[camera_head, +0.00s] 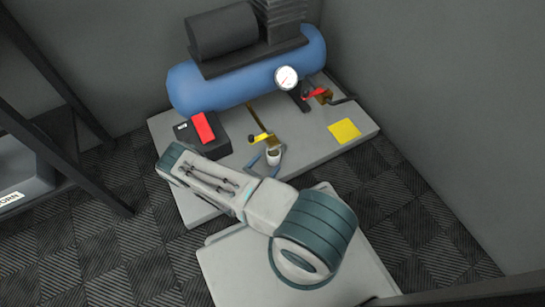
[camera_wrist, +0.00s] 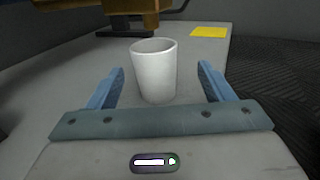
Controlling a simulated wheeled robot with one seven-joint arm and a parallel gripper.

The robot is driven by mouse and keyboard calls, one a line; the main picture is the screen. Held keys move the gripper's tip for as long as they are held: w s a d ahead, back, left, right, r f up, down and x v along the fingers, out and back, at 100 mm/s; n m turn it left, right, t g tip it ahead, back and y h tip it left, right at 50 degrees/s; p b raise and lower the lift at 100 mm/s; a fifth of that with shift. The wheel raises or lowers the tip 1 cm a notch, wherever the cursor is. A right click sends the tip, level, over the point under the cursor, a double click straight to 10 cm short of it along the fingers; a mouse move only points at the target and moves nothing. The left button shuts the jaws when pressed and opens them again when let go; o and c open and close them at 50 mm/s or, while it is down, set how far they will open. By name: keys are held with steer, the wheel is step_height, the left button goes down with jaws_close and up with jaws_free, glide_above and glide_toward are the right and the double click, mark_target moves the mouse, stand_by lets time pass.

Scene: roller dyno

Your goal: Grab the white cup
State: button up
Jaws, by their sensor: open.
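The white cup (camera_wrist: 155,72) stands upright on the grey platform (camera_wrist: 75,75) in the wrist view, its open rim facing up. My gripper (camera_wrist: 162,80) is open, with one blue finger to the left of the cup and one to the right. The cup is between or just beyond the fingertips, with a gap on both sides. In the head view the cup (camera_head: 273,156) is small, near the platform's front edge, with my gripper (camera_head: 267,160) around it. My arm hides part of the platform there.
A blue compressor tank (camera_head: 245,80) with a gauge (camera_head: 286,78) stands at the back of the platform. A black box with a red top (camera_head: 203,127) is left of the cup, and a yellow-ended tool (camera_head: 262,139) lies just behind it. A yellow sheet (camera_head: 344,131) lies at right.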

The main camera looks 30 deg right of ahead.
mark_target(275, 153)
steer(key=x, duration=0.2)
steer(key=shift+w+d, duration=0.2)
steer(key=shift+d, duration=0.15)
steer(key=b+x, duration=0.1)
steer(key=x, duration=0.1)
steer(key=b+x, duration=0.2)
steer(key=shift+w+a+f, duration=0.1)
steer(key=shift+w+f, duration=0.15)
steer(key=shift+w+d+r, duration=0.15)
steer(key=shift+w+d, duration=0.15)
steer(key=shift+d, duration=0.25)
steer(key=c, duration=1)
